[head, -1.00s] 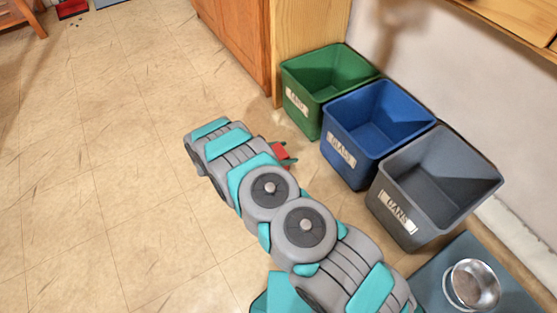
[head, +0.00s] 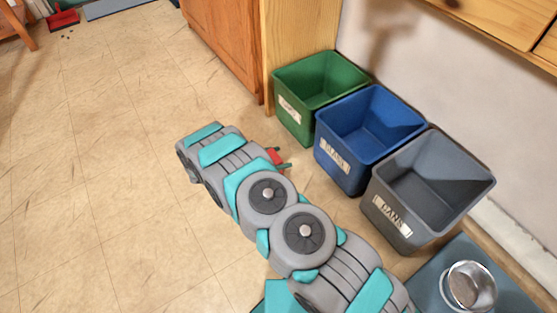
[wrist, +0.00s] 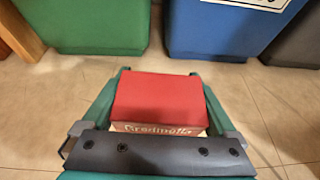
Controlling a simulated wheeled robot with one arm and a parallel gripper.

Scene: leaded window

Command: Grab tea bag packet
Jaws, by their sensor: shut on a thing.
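The tea bag packet (wrist: 158,98) is a red box with a pale lower side bearing partly readable lettering. In the wrist view it sits between the two green fingers of my gripper (wrist: 160,76), which is shut on it. In the head view only a small red part of the packet (head: 273,156) shows beside my arm, with a green finger next to it. My arm hides the rest. The packet is over the tiled floor, in front of the bins. I cannot tell its height above the floor.
A green bin (head: 295,115), a blue bin (head: 340,165) and a grey bin (head: 395,225) stand along the wall. A metal bowl (head: 470,288) is on a blue-grey mat (head: 430,275). A red dustpan (head: 62,19) lies far left. The floor (head: 90,190) at left is clear.

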